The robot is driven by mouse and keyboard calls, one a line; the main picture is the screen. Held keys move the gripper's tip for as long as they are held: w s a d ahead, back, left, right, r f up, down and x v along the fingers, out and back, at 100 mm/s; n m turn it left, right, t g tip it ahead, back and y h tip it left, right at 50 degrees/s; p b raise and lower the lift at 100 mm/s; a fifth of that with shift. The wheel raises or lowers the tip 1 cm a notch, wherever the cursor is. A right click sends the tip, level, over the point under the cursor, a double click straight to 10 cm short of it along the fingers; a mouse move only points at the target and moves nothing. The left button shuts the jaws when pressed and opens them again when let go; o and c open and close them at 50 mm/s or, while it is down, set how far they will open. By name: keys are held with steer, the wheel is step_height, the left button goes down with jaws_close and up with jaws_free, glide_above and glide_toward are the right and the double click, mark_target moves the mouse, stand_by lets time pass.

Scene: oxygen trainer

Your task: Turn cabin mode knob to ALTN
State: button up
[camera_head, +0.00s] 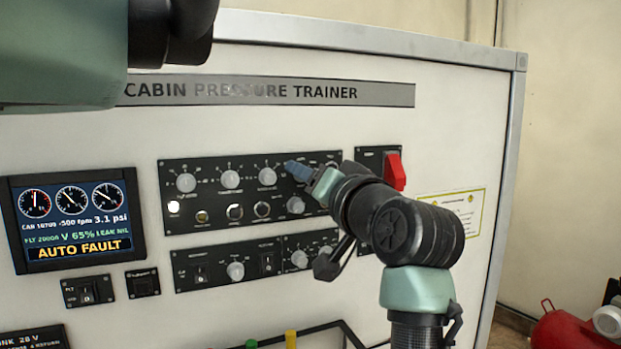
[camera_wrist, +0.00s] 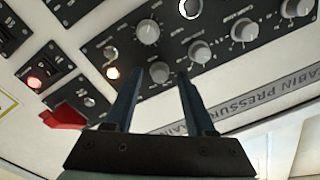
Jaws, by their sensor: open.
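The trainer's upper black panel (camera_head: 215,215) carries several grey round knobs. Their labels are too small to read, so I cannot tell for sure which is the cabin mode knob. My gripper (camera_head: 292,167) is at the panel's upper right in the head view and covers a spot there. In the wrist view my gripper (camera_wrist: 159,74) is open, its two dark blue fingers on either side of a grey knob (camera_wrist: 160,72). I cannot tell whether they touch it. Another knob (camera_wrist: 147,32) lies just beyond it; it also shows below my gripper in the head view (camera_head: 295,205).
A red guarded switch (camera_head: 395,172) stands out right of the panel, close to my wrist. A display (camera_head: 76,220) at left reads AUTO FAULT. A lower panel with knobs (camera_head: 235,270) sits beneath. A red machine (camera_head: 570,330) is on the floor at right.

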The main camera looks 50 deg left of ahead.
steer(key=b+v, duration=0.6)
steer(key=v, duration=0.6)
steer(key=shift+d, duration=0.4)
